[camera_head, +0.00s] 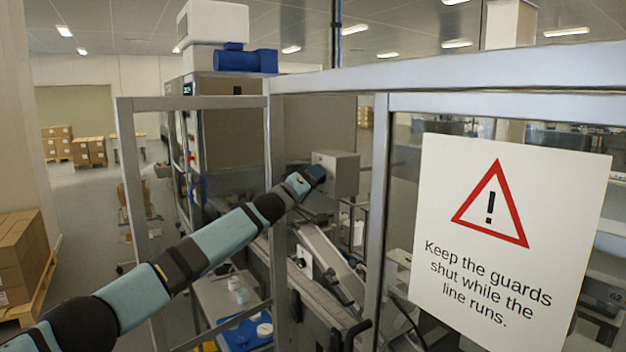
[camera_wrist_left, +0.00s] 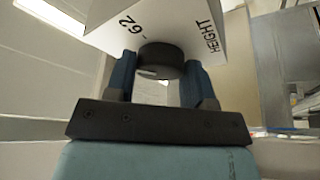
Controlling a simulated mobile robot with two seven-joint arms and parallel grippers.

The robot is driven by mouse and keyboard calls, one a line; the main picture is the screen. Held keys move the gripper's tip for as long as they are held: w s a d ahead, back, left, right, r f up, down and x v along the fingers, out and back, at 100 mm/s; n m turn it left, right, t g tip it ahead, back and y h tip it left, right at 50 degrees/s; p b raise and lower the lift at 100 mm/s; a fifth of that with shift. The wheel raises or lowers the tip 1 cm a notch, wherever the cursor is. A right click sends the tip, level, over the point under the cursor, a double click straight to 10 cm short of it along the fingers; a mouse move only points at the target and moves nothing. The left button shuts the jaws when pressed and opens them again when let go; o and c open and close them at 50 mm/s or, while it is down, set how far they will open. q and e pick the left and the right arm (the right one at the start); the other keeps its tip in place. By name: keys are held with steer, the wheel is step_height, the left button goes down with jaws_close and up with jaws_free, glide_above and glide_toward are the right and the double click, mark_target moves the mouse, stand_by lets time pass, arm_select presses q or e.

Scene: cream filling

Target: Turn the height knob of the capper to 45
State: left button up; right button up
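The capper's height box (camera_head: 340,172) is a pale grey box behind the guard frame in the head view. In the left wrist view the box face (camera_wrist_left: 205,22) carries the word HEIGHT on the right and the number 62 on the left. The dark round height knob (camera_wrist_left: 160,62) sticks out of it, with a pale mark on its end. My left gripper (camera_wrist_left: 160,82) has one blue finger on each side of the knob, and both seem to touch it. In the head view my left gripper (camera_head: 317,172) meets the box's left side, and the knob is hidden. My right gripper is not in view.
My left arm reaches between metal guard posts (camera_head: 278,220). A guard panel with a warning sign (camera_head: 508,235) stands at the right. Below my arm are a conveyor (camera_head: 325,255) and a blue tray (camera_head: 243,335). Boxes on pallets (camera_head: 22,255) stand at the left.

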arm_select(q)
steer(key=c, duration=0.4)
steer(key=shift+o, duration=0.2)
steer(key=n+y+b, duration=0.1)
steer(key=n+b, duration=0.2)
steer(key=n, duration=0.1)
steer(key=n+g+y+b, duration=0.1)
steer(key=n+b, duration=0.2)
steer(key=b, duration=0.1)
steer(key=shift+s+r+n+y, duration=0.1)
steer(key=shift+n+y, duration=0.3)
steer(key=o, duration=0.9)
